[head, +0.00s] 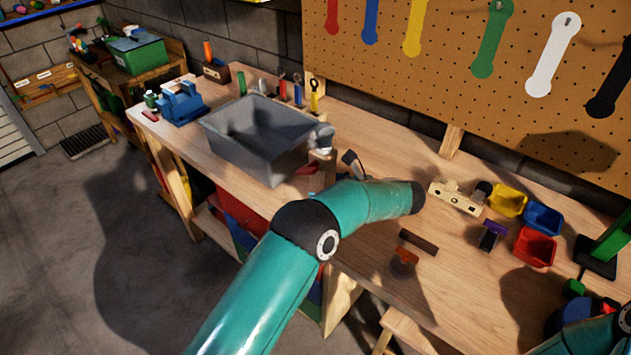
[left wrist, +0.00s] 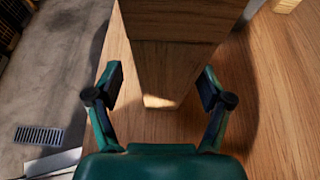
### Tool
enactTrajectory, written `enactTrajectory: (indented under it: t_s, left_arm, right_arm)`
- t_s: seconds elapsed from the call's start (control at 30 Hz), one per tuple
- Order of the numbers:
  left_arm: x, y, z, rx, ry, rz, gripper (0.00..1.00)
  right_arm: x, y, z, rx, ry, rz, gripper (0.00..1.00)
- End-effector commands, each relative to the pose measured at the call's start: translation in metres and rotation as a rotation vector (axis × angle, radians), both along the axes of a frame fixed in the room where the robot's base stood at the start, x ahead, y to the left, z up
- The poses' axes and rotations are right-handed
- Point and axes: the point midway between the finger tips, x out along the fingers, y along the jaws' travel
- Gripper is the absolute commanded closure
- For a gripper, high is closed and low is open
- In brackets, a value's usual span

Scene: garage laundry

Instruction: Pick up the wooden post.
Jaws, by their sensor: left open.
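The wooden post (left wrist: 172,62) stands in the middle of the left wrist view, with its foot close to my gripper's palm. My left gripper (left wrist: 162,84) is open, with one finger on each side of the post. Gaps show between the fingers and the wood. In the head view my left arm reaches over the bench, and its gripper is mostly hidden behind the wrist. A piece of wood, seemingly the post (head: 322,160), shows beside the grey bin. My right gripper is not in view; only part of that arm shows at the lower right.
The grey bin (head: 255,150) is close to the left of the gripper. Yellow (head: 507,201), blue (head: 543,219) and red (head: 535,248) small bins stand at the right. A brown bar (head: 418,241) lies in front of my arm. The pegboard (head: 440,60) rises behind.

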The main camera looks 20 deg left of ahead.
Motion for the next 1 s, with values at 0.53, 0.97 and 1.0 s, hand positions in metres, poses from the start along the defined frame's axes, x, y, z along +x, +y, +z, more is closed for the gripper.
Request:
enactTrajectory:
  t_s: [0.53,0.97,1.0]
  left_arm:
    - [0.0068,0.0065,-0.011,0.0,0.001,-0.024,0.42]
    - [0.0069,0.0068,-0.0092,0.003,-0.002,-0.023,0.98]
    - [0.0069,0.0068,-0.0092,0.002,-0.002,-0.023,0.98]
  right_arm:
    - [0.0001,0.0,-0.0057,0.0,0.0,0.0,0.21]
    - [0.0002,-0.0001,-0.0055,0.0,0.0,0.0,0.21]
    - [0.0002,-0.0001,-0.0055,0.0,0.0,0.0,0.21]
